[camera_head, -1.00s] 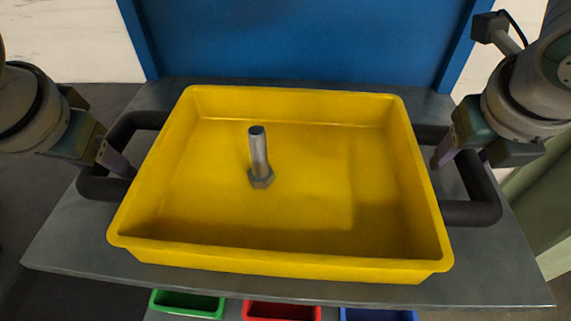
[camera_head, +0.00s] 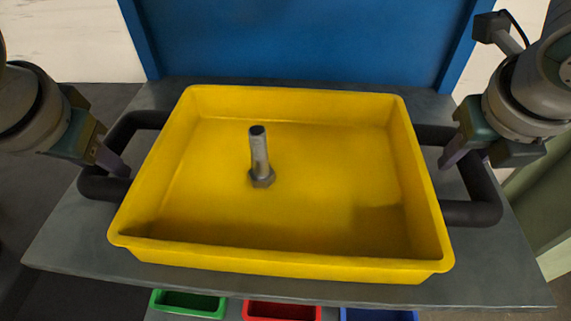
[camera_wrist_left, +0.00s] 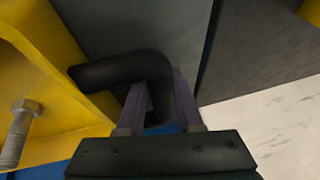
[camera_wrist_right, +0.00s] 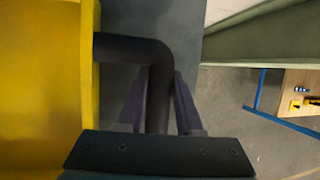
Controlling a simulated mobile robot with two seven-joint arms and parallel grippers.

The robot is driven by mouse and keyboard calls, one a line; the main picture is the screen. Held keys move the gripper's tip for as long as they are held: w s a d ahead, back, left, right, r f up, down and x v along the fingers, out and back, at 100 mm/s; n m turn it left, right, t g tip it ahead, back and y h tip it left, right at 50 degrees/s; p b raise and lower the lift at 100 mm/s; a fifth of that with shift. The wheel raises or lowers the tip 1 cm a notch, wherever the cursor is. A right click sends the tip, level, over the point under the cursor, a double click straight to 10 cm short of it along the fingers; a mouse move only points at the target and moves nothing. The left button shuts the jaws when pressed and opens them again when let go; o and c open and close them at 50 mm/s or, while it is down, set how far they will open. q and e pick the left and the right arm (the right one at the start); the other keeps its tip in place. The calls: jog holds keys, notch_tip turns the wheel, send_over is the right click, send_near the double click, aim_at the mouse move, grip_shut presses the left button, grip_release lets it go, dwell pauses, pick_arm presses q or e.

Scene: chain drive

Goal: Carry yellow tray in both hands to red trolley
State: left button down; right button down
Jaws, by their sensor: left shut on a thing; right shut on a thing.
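The yellow tray (camera_head: 290,262) rests on a grey worktop in the head view, with a black bar handle on each side. A grey bolt (camera_head: 260,158) stands on its hexagonal head inside the tray. My left gripper (camera_head: 117,167) is shut on the left handle (camera_head: 98,188); in the left wrist view that handle (camera_wrist_left: 115,71) runs between the fingers (camera_wrist_left: 160,100). My right gripper (camera_head: 465,160) is shut on the right handle (camera_head: 480,203); the right wrist view shows the fingers (camera_wrist_right: 158,103) either side of that handle (camera_wrist_right: 130,48). I see no red trolley.
The grey worktop (camera_head: 75,235) has a blue panel (camera_head: 300,40) standing behind the tray. Green (camera_head: 188,303), red (camera_head: 281,310) and blue (camera_head: 378,314) bins sit below its near edge. A wooden-topped table (camera_wrist_right: 300,82) shows far off in the right wrist view.

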pick_arm(q)
jog(key=shift+r, duration=0.15)
pick_arm(e)
jog(key=shift+r, duration=0.15)
dwell(0.5)
